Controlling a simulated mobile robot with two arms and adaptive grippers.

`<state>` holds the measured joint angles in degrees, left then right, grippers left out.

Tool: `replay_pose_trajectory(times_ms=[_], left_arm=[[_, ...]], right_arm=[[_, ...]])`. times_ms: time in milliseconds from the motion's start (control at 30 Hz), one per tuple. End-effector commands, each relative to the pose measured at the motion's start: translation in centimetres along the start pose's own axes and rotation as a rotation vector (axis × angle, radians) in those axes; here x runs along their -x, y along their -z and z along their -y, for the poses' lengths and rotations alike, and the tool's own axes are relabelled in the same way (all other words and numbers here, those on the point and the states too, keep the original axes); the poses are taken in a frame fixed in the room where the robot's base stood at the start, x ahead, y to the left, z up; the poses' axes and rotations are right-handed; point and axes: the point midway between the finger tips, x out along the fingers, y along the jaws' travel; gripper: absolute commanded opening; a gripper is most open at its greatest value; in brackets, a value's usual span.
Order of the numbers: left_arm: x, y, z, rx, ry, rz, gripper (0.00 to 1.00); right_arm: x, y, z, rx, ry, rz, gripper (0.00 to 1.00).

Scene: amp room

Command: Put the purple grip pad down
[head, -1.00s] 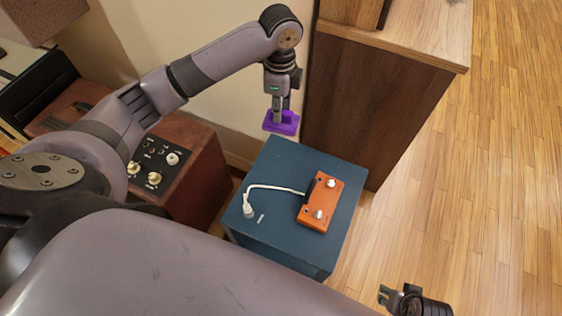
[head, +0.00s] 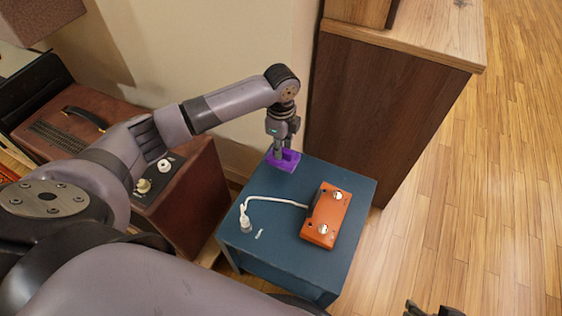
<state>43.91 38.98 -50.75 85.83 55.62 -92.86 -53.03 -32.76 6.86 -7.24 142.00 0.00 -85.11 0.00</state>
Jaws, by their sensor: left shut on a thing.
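The purple grip pad (head: 285,163) is at the far left corner of the blue box-like stand (head: 281,258) in the head view. My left gripper (head: 279,154) points down and is shut on the pad from above. The pad is at or just above the stand's top; I cannot tell whether it touches. My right gripper (head: 432,312) shows only in part at the bottom edge, cut off by the frame, so its jaws cannot be judged.
An orange pedal (head: 326,214) with two knobs lies on the stand, with a white cable (head: 272,200) running to a plug at its left. A wooden cabinet (head: 385,120) rises behind. A brown amplifier (head: 195,205) stands left. The stand's back right top is clear.

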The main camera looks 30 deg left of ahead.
Motion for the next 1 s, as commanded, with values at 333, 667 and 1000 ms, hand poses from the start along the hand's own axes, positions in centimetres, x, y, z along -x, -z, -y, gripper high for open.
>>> replay_pose_trajectory(times_ms=[333,667,1000], left_arm=[[-2.2,0.0,0.0,0.000,0.001,-0.001,0.00],[-5.0,0.0,0.1,0.000,0.002,0.000,0.00],[-5.2,0.0,0.1,0.000,0.002,0.000,0.00]], right_arm=[[-0.5,4.1,0.5,0.006,0.010,-0.183,0.40],[0.1,9.3,1.2,0.011,0.023,-0.425,0.40],[0.3,9.5,1.2,0.011,0.023,-0.433,0.40]])
